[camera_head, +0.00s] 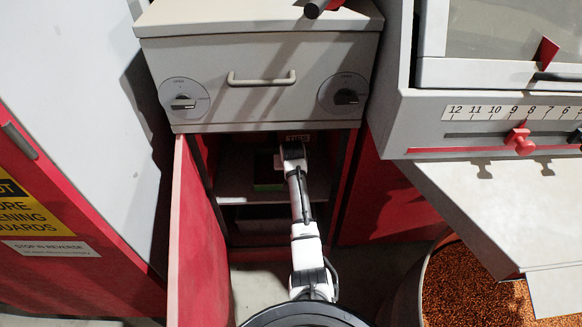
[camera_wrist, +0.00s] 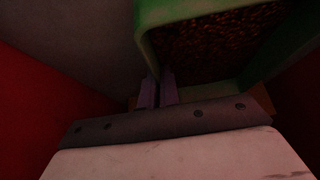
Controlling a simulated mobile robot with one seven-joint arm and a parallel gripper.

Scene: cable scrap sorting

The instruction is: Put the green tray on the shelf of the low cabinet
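The green tray (camera_wrist: 190,16) holds dark copper-brown granules and fills the upper part of the wrist view. In the head view my arm reaches into the cabinet and hides the gripper's tips.
The cabinet's red door (camera_head: 198,235) stands open on the left. A lower compartment (camera_head: 262,222) lies under the shelf. A machine with a numbered scale (camera_head: 515,112) juts out at right, above a bin of copper granules (camera_head: 470,285). A drawer front with two dials is above the opening.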

